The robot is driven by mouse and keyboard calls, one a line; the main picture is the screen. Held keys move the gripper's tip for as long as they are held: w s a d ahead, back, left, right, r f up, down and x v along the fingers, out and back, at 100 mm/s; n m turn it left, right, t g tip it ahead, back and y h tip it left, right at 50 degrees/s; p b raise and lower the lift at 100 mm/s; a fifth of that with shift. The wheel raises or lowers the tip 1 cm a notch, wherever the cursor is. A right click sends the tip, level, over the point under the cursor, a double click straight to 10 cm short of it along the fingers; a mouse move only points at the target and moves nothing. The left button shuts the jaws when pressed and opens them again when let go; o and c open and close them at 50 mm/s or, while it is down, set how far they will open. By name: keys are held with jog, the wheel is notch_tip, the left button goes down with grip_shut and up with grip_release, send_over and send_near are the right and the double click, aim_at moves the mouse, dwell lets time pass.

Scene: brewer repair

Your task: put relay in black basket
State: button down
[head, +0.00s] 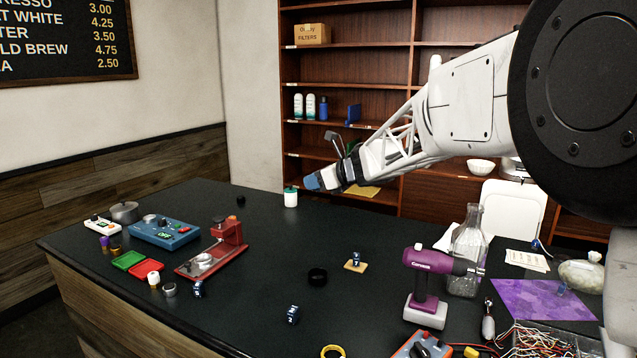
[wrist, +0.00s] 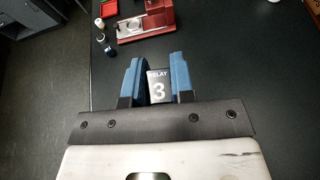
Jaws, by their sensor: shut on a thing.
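My gripper (head: 313,182) is held above the far part of the dark counter, its blue fingertips pointing left. In the wrist view my gripper (wrist: 156,82) is shut on a dark relay (wrist: 158,87) marked "RELAY 3", which sits between the two blue fingers. In the head view I cannot make out the held relay. Similar small dark blue blocks stand on the counter: one at front centre (head: 293,315), one at left (head: 198,289) and one on a yellow pad (head: 355,260). I cannot clearly identify a black basket in either view.
A red stand (head: 215,258), a blue device (head: 164,232) and green and red trays (head: 130,260) are on the left. A purple drill (head: 430,285), a glass bottle (head: 467,255) and a container of wires (head: 560,340) are on the right. The counter's middle has free room.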

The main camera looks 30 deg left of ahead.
jog(key=shift+w+n+g, duration=0.15)
jog(key=shift+n+g, duration=0.25)
jog(key=shift+g, duration=0.1)
jog(key=shift+f, duration=0.3)
send_over(318, 277)
jog(key=s, duration=0.1)
notch_tip(318, 277, down, 17)
jog(key=shift+s+f, duration=0.15)
jog(key=shift+f, duration=0.2)
jog(key=shift+f, duration=4)
jog(key=c, duration=0.9)
grip_release()
